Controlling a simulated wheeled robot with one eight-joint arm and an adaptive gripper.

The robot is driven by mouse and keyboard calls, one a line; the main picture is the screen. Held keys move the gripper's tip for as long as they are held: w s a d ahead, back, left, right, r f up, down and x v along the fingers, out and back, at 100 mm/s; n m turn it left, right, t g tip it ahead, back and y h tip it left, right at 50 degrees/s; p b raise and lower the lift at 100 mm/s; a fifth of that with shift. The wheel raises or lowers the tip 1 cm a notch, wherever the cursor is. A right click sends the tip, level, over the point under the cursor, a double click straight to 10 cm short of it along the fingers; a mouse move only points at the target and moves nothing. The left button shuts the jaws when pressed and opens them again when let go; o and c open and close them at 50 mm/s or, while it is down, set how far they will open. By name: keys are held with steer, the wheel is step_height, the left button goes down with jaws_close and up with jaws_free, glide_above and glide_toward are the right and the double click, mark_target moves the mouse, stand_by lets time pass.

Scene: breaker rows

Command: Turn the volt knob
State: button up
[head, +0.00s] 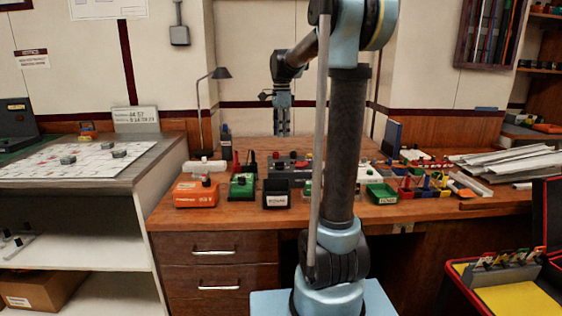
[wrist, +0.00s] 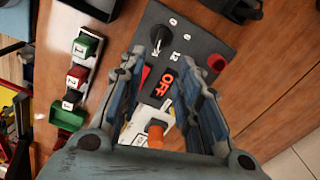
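A dark grey panel (wrist: 197,47) shows in the wrist view beyond my fingers. A dark knob (wrist: 158,40) with a lighter top sits on it beside small white number marks, one reading 12; I cannot read a volt label. In the head view my gripper (head: 283,132) points down above the back of the desk.
An orange knob (wrist: 155,132) on a white unit shows between my fingers. A row of green and red switches (wrist: 76,77) lies left of the panel. In the head view, several small boxes and a lamp (head: 213,80) crowd the desk. Bare wood (wrist: 270,75) lies right of the panel.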

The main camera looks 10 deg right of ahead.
mark_target(280, 165)
step_height(280, 165, down, 12)
steer(key=shift+f, duration=0.15)
stand_by(0.3)
jaws_close()
